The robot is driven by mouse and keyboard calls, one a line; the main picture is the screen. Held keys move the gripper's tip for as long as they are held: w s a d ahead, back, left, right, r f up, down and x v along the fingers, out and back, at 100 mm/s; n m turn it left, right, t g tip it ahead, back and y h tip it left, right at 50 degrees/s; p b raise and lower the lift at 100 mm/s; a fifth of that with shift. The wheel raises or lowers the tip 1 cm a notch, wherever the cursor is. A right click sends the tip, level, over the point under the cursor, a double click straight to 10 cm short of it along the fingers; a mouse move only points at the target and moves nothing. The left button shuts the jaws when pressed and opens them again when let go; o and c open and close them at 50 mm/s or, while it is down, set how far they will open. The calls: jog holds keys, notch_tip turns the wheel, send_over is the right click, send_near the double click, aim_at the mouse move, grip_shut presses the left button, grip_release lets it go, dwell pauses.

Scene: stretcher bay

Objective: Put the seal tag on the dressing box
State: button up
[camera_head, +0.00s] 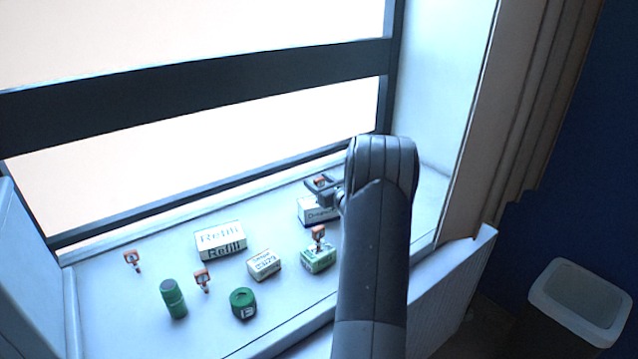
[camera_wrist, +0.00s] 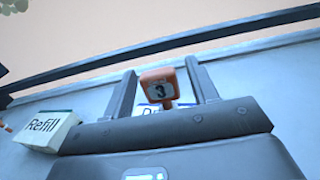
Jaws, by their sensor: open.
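The dressing box (camera_head: 312,212), white with dark lettering, stands at the far right of the sill, partly hidden by my arm and gripper. Only a sliver of the box (camera_wrist: 148,108) shows behind the gripper there.
Similar tags stand on the sill at left (camera_head: 132,259) and centre (camera_head: 203,279), and one (camera_head: 318,235) on a green box (camera_head: 318,261). A Refill box (camera_head: 221,241), a small white box (camera_head: 264,265), a green bottle (camera_head: 173,298) and a green roll (camera_head: 243,303) stand nearby.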

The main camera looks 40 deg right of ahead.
jog(key=shift+r, duration=0.1)
jog(key=shift+s, duration=0.15)
jog(key=s, duration=1.2)
jog(key=w+a+r+n+g+y, duration=0.1)
jog(key=a+r+n+g+y, duration=0.2)
jog(key=a, duration=0.5)
jog(key=w+a+r+n+y, duration=0.1)
jog(key=a+r+n+y, duration=0.2)
jog(key=a+n, duration=0.35)
jog(key=s+a+r+n+g+y, duration=0.2)
jog(key=s+a+n+g, duration=0.15)
jog(key=a, duration=0.65)
jog(key=s+a+r+n+g+y, duration=0.1)
jog(key=s+a+r+n+g, duration=0.25)
jog(key=a, duration=0.55)
jog(key=s+a+f+n+g+h, duration=0.2)
jog(key=s+a+n+g+h, duration=0.15)
jog(key=s+a+n, duration=0.6)
jog(key=s+d+r+n+t+h, duration=0.1)
jog(key=s+n+h, duration=0.4)
jog(key=s+n, duration=0.5)
jog(key=shift+s+d+r, duration=0.55)
jog(key=shift+s+d, duration=0.05)
jog(key=shift+d, duration=0.4)
